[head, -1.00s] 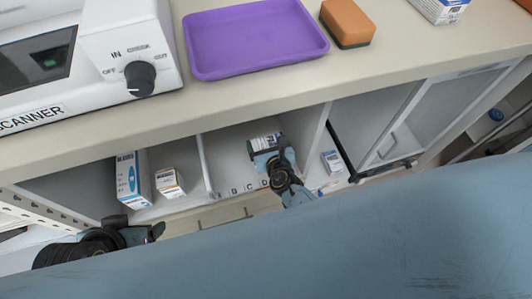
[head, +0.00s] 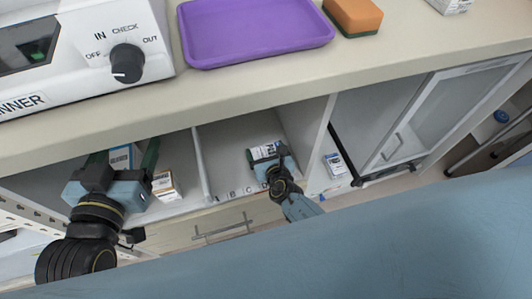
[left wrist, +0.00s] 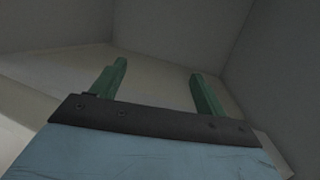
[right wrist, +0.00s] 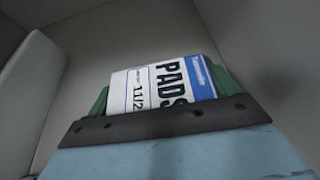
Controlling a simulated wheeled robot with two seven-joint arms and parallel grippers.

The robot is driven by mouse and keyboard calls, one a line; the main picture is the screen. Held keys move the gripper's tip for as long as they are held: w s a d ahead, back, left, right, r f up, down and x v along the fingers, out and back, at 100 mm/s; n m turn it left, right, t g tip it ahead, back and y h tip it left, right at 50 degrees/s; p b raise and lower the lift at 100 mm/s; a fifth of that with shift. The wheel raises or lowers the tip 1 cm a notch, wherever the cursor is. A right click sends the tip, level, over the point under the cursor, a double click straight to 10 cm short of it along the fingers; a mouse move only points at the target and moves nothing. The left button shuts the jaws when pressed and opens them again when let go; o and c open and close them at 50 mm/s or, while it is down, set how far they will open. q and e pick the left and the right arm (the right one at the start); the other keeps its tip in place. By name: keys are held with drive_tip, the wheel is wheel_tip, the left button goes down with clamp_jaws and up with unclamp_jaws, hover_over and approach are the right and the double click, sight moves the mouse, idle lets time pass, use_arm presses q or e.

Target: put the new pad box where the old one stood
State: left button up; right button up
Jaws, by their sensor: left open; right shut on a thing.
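My right gripper (head: 272,160) is shut on a pad box (head: 264,149), inside the shelf bay with letters along its front edge. The right wrist view shows the white and blue box (right wrist: 165,84), marked PADS, between the fingers, tilted in that picture. I cannot tell whether its base touches the shelf. My left gripper (head: 124,155) is open in the left bay, in front of a blue and white box (head: 121,158) that it partly hides. In the left wrist view the fingers (left wrist: 155,85) have nothing visible between them.
A small white and orange box (head: 165,186) stands right of my left gripper, near the divider (head: 201,165). Another small box (head: 335,164) is right of the lettered bay. The counter (head: 300,75) overhangs the bays and carries a purple tray (head: 250,35) and an orange sponge (head: 353,15).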

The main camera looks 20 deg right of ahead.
use_arm(q)
drive_tip(key=shift+w+d+r+t+h, duration=0.1)
drive_tip(key=shift+r+t+h, duration=0.1)
drive_tip(key=shift+r, duration=0.25)
drive_tip(key=shift+w+d+r+t+h, duration=0.1)
drive_tip(key=shift+r+t, duration=0.1)
drive_tip(key=shift+r, duration=0.2)
use_arm(e)
drive_tip(key=shift+f, duration=0.2)
use_arm(q)
drive_tip(key=shift+r, duration=0.2)
use_arm(e)
drive_tip(key=shift+f, duration=0.15)
drive_tip(key=o, duration=0.8)
use_arm(q)
drive_tip(key=shift+d+r+t, duration=0.15)
drive_tip(key=shift+r+t, duration=0.25)
drive_tip(key=shift+t, duration=0.1)
use_arm(e)
drive_tip(key=shift+o, duration=0.2)
